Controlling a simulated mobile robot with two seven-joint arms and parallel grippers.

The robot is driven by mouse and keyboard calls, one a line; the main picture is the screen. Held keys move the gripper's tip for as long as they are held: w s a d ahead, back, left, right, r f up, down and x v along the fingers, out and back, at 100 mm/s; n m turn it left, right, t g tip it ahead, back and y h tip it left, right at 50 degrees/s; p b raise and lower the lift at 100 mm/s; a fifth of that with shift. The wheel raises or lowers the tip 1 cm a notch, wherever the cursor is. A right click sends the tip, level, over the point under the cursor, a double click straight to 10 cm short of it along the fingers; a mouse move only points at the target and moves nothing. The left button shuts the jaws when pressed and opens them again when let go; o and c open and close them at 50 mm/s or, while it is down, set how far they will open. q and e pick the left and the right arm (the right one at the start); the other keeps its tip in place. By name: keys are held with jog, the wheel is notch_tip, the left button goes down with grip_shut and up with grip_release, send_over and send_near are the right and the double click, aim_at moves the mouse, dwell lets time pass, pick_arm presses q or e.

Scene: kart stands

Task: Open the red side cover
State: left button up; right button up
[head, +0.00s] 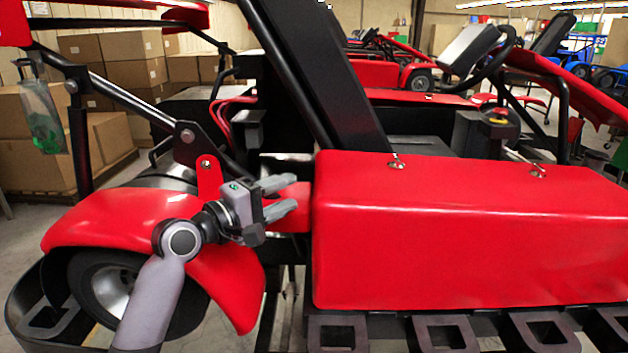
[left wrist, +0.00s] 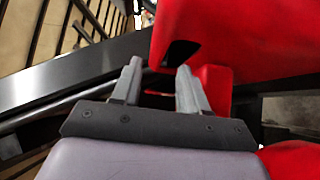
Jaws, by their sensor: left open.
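The red side cover (head: 470,235) is a long box-shaped panel along the kart's side, at the right of the head view. It lies flat against the kart and looks closed, with two small metal latches (head: 396,163) on its top edge. My left gripper (head: 284,196) is open and empty, just left of the cover's left end, its fingers pointing right. In the left wrist view the open fingers (left wrist: 158,88) point toward a red part with a dark slot (left wrist: 215,45); I cannot tell whether they touch it. My right gripper is not in view.
A red fender (head: 150,225) over a wheel (head: 112,285) lies beneath my left arm. A black slanted frame beam (head: 320,80) rises behind the cover. A dark stand with square openings (head: 440,335) runs below. Cardboard boxes (head: 125,60) stand behind at left.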

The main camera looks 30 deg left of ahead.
pick_arm(q)
jog(key=p+x, duration=0.1)
jog(key=x, duration=0.5)
jog(key=shift+d, duration=0.1)
jog(key=c, duration=0.7)
jog(key=shift+f, duration=0.15)
grip_shut()
